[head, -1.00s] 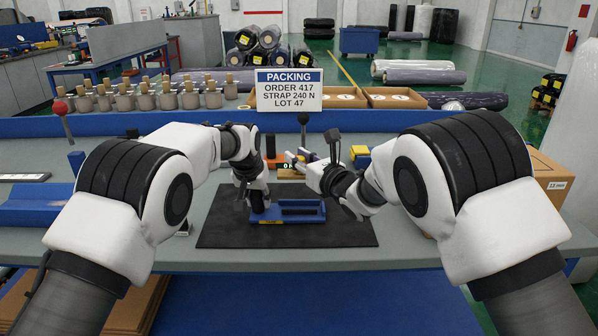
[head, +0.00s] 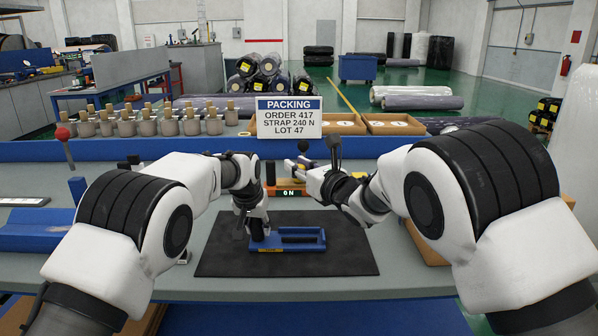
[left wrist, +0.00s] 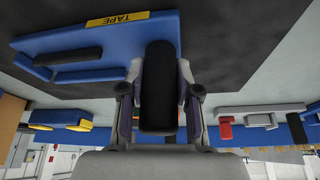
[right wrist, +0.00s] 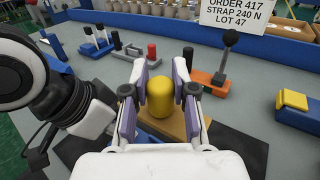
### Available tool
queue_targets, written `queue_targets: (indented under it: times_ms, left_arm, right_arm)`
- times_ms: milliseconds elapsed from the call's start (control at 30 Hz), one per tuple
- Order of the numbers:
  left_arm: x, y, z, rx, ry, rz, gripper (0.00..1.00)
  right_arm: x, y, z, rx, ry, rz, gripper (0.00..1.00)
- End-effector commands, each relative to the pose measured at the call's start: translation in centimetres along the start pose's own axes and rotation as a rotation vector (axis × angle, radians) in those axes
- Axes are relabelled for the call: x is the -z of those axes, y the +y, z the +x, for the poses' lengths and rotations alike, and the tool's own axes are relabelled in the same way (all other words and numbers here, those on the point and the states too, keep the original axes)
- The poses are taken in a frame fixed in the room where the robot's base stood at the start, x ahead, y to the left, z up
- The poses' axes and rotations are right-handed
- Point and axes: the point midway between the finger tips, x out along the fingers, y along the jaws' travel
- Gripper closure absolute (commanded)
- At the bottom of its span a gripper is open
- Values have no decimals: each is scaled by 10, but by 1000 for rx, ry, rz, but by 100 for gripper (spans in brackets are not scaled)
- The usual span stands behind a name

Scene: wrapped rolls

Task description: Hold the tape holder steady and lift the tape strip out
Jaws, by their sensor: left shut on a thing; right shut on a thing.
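The blue tape holder (head: 316,247) sits on the dark mat, and its long slot looks empty in the head view. It carries a yellow TAPE label (left wrist: 123,18) in the left wrist view. My left gripper (head: 257,236) is shut on the holder's upright black handle (left wrist: 158,85). My right gripper (right wrist: 158,90) is shut on a rounded yellow grip (right wrist: 160,92) with a tan piece (right wrist: 176,127) just below it. It is raised behind and above the holder, apart from it. I cannot tell for sure whether this piece is the tape strip.
The dark mat (head: 225,262) has free room around the holder. A gauge (head: 290,192) reading 0 N stands behind it, with a PACKING sign (head: 290,118) farther back. A yellow-topped blue block (right wrist: 296,105) stands to the right in the right wrist view.

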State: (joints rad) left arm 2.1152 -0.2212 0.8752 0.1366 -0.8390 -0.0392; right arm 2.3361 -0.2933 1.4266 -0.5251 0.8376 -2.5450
Motion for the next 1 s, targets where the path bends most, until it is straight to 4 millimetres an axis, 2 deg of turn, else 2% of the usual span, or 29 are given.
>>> queue_targets:
  times_ms: [233, 267, 300, 333, 600, 733, 867, 1000]
  left_arm:
    - [0, 0, 0, 0, 1, 0, 100]
    - [0, 0, 0, 0, 1, 0, 57]
    - [0, 0, 0, 0, 1, 0, 43]
    - [0, 0, 0, 0, 1, 0, 39]
    - [0, 0, 0, 0, 1, 0, 39]
    - [1, 0, -10, 0, 2, 0, 39]
    - [1, 0, -36, 1, 3, 0, 39]
    - [1, 0, -74, 1, 4, 0, 39]
  right_arm:
    - [0, 0, 0, 0, 0, 0, 100]
    - [0, 0, 0, 0, 0, 0, 100]
    - [0, 0, 0, 0, 0, 0, 100]
    - [0, 0, 0, 0, 0, 0, 100]
    - [0, 0, 0, 0, 0, 0, 100]
    - [0, 0, 0, 0, 0, 0, 100]
    - [0, 0, 0, 0, 0, 0, 100]
    - [0, 0, 0, 0, 0, 0, 100]
